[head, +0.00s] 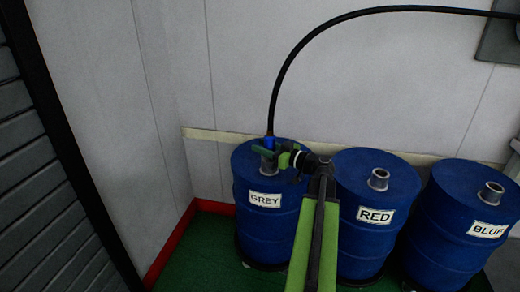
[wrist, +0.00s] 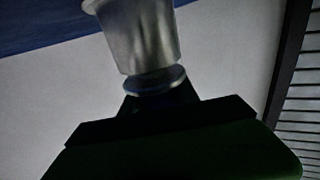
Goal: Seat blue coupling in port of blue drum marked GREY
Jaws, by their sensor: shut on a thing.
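The blue drum marked GREY (head: 265,220) stands at the left of the row in the head view. My green gripper (head: 273,155) is over its top, shut on the blue coupling (head: 269,142), whose upper part shows above the fingers. The drum's grey metal port (head: 267,163) is partly hidden behind my gripper. In the wrist view the metal port (wrist: 142,35) is close ahead, and a bluish rim of the coupling (wrist: 156,82) is at its mouth, roughly in line. I cannot tell whether the two touch.
A black hose (head: 283,75) arches from the upper right down to the coupling. Blue drums marked RED (head: 362,242) and BLUE (head: 455,245) stand to the right, each with a bare port. A pale wall is behind, and a dark slatted panel (head: 45,180) is at the left.

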